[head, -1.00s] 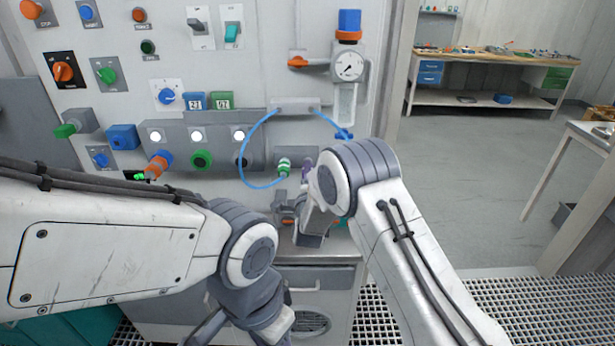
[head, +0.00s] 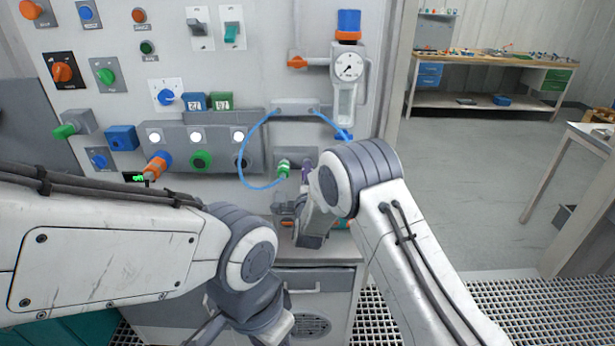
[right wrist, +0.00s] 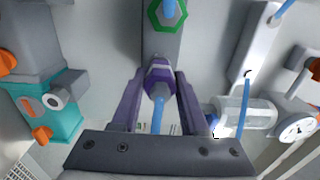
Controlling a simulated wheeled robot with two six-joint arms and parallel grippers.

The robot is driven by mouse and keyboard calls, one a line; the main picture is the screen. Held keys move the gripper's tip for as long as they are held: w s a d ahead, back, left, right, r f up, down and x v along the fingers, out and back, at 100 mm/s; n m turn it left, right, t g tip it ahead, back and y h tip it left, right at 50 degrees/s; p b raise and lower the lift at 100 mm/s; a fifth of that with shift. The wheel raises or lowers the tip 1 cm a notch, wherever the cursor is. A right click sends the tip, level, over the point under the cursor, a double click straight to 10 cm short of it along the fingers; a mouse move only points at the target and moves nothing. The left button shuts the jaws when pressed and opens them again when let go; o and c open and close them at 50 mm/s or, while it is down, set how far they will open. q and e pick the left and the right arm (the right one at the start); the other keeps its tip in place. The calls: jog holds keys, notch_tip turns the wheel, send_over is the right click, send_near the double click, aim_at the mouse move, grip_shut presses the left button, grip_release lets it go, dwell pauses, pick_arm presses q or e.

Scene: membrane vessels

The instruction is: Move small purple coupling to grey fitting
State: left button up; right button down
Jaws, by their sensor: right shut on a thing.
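The small purple coupling (right wrist: 159,74) sits between the two fingers of my right gripper (right wrist: 158,88), which is shut on it. A blue hose runs from the coupling toward the wrist camera. The coupling's far end is close to a grey block (right wrist: 162,45); I cannot tell whether they touch. In the head view the coupling (head: 307,170) is a small purple patch, partly hidden by my right wrist. A grey round fitting (head: 241,162) is at the right of the grey manifold, partly behind a blue hose loop. My left arm reaches in, but its fingertips are not visible.
A gauge (head: 348,66) stands above right. The manifold's green port (head: 201,159) and an orange coupling (head: 157,165) are further left.

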dwell(0.9)
jog(key=shift+b, duration=0.6)
jog(key=shift+w+b, duration=0.35)
jog(key=shift+w, duration=0.1)
jog(key=shift+c, duration=1.7)
grip_release()
jog(key=s+b, duration=0.3)
jog(key=s, duration=0.7)
jog(key=shift+s, duration=0.2)
